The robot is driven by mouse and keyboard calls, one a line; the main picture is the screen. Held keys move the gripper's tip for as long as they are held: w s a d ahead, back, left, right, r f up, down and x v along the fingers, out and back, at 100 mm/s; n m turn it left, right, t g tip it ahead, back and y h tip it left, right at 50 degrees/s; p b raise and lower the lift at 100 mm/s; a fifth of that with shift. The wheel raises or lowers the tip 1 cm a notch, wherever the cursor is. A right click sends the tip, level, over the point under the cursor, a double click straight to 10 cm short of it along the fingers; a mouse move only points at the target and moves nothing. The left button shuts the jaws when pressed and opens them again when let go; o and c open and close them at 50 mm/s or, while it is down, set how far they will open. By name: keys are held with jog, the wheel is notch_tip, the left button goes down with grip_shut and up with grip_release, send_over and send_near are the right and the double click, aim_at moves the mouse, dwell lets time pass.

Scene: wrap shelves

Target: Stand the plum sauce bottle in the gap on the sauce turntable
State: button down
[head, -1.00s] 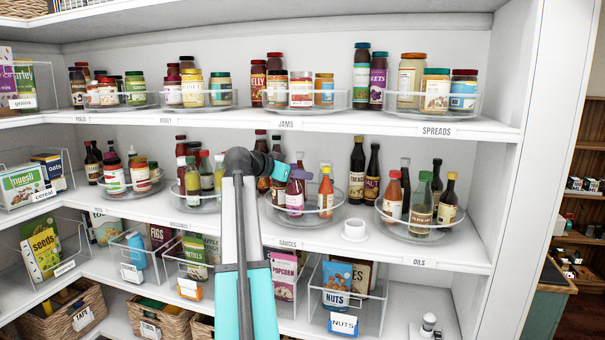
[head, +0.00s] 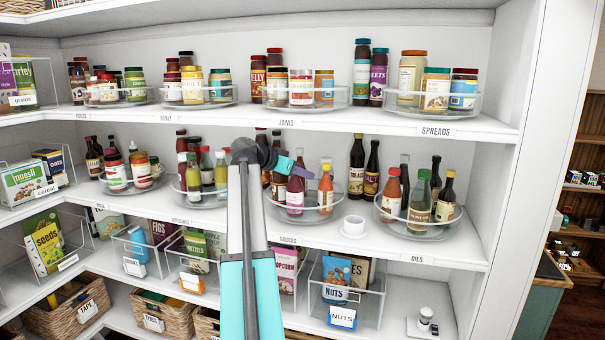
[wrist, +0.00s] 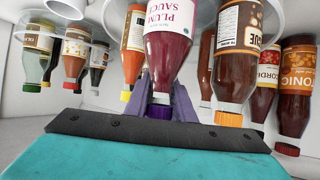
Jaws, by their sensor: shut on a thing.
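The plum sauce bottle (head: 295,198) is dark red with a white label and a purple cap. It is upright at the sauce turntable (head: 322,217), among other bottles, and its base appears to be at the tray's floor. My gripper (head: 292,164) is shut on it near the top. In the wrist view, where things show upside down, the lavender fingers (wrist: 162,98) flank the neck and purple cap of the plum sauce bottle (wrist: 170,45). Whether the base touches the tray is hidden by the clear rim.
A small white cup (head: 353,226) sits on the shelf between the sauce turntable and the oils turntable (head: 420,232). The jams shelf (head: 350,119) is close above.

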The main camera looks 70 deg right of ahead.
jog(key=shift+f, duration=0.15)
jog(key=c, duration=1.5)
grip_release()
jog(key=shift+r, duration=0.2)
jog(key=b+v, duration=0.3)
jog(key=v, duration=0.9)
jog(key=shift+f+b, duration=0.1)
jog(key=shift+b, duration=0.3)
jog(key=shift+f, duration=0.1)
